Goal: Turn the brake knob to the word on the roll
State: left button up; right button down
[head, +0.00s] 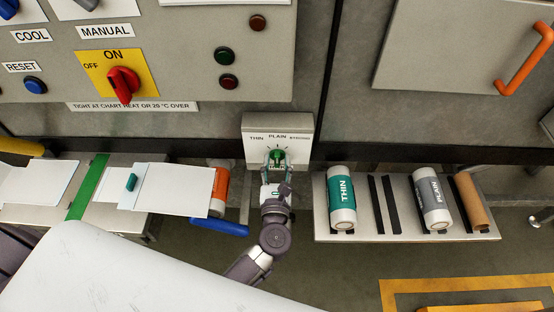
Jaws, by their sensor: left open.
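The brake knob (277,156) is small and green, on a pale plate (302,126) marked THIN, PLAIN and a third word at the right, too small to read surely. Its pointer seems to face up toward PLAIN. My left gripper (277,165) is open just in front of the knob, fingers at its two sides; I cannot tell whether they touch it. An orange and white roll (219,190) sits at the right end of the left table, partly hidden by white sheet; I cannot read a word on it. My right gripper is not in view.
A right-hand shelf (470,227) holds a teal THIN roll (341,199), a grey PLAIN roll (432,199) and a brown roll (471,202). A blue handle (219,226) lies left of my gripper. A control panel with a red switch (124,84) hangs above.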

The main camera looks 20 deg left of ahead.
pick_arm(q)
jog(key=shift+w, duration=0.2)
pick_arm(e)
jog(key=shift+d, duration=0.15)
pick_arm(q)
jog(key=shift+c, duration=0.2)
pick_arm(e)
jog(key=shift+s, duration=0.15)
pick_arm(q)
grip_shut()
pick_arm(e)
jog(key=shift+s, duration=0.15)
pick_arm(q)
jog(key=shift+m, duration=0.3)
jog(key=m, duration=0.2)
jog(key=m+p, duration=0.1)
jog(key=m, duration=0.1)
jog(key=shift+d, duration=0.25)
jog(key=shift+d+f+m, duration=0.1)
jog(key=shift+f+m, duration=0.05)
jog(key=shift+m, duration=1.45)
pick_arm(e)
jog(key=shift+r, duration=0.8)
pick_arm(q)
jog(key=shift+p, duration=0.3)
